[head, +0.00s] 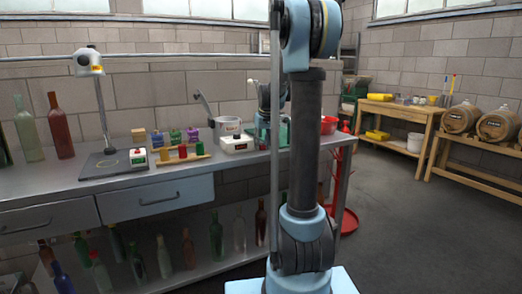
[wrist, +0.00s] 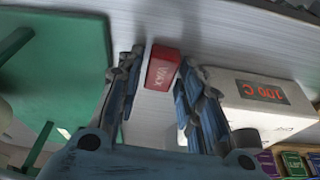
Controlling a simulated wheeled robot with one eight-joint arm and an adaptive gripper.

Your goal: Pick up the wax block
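The wax block is a small red block (wrist: 162,70) with WAX in pale letters, lying on the light worktop in the wrist view. My gripper (wrist: 159,85) is open, with one finger on each side of the block in the picture. Pale worktop shows between the left finger and the block; the right finger appears close to the block's right edge, and I cannot tell if it touches.
A white heater box (wrist: 255,105) reading 100 C stands close to the right finger. A green object (wrist: 60,60) is on the left.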

